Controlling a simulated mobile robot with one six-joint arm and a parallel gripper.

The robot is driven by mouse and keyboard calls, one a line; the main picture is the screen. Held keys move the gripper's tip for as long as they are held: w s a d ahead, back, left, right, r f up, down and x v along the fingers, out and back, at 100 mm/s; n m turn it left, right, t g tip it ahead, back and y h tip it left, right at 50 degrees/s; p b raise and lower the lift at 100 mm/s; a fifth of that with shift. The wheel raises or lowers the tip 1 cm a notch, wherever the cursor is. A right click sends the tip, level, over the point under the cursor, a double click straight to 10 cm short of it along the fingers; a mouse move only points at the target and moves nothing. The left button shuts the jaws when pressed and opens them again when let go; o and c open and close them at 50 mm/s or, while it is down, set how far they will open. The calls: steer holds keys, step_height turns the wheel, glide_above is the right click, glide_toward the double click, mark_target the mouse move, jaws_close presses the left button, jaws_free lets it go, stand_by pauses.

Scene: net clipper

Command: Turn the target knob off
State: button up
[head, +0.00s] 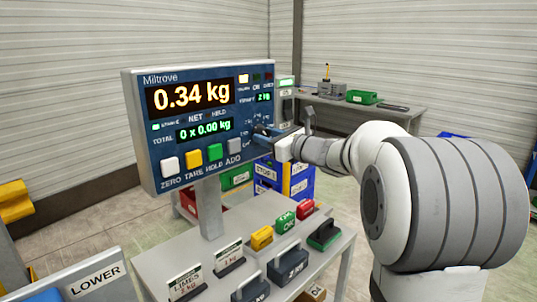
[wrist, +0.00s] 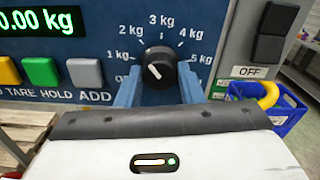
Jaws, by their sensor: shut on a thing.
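The black round knob (wrist: 158,68) sits on the blue panel of the scale display, inside an arc of marks from 1 kg to 5 kg. A mark at the arc's lower left is partly covered by a finger. The knob's short white line slants from upper left to lower right. My gripper (wrist: 158,88) has its blue fingers on the knob's left and right sides, shut on it. In the head view my gripper (head: 264,131) is at the panel's right edge and hides the knob. The display panel (head: 165,135) reads 0.34 kg.
White, yellow, green and grey buttons line the panel's bottom. An OFF plate (wrist: 250,71) is beside black switches (wrist: 272,32) to the right. Below the panel, a grey table (head: 205,262) holds several weights and cards. Blue crates (head: 285,178) stand behind it.

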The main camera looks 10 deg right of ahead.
steer(key=n+b, duration=1.3)
steer(key=b, duration=0.4)
steer(key=shift+n, duration=0.3)
steer(key=shift+r+n+b, duration=0.2)
steer(key=shift+n+b, duration=1)
steer(key=shift+b, duration=0.15)
steer(key=shift+r+n, duration=0.15)
steer(key=shift+n, duration=0.15)
steer(key=o, duration=0.6)
steer(key=shift+c, duration=0.2)
steer(key=o, duration=0.4)
steer(key=shift+w+f, duration=0.15)
steer(key=shift+f, duration=0.05)
steer(key=shift+o, duration=0.2)
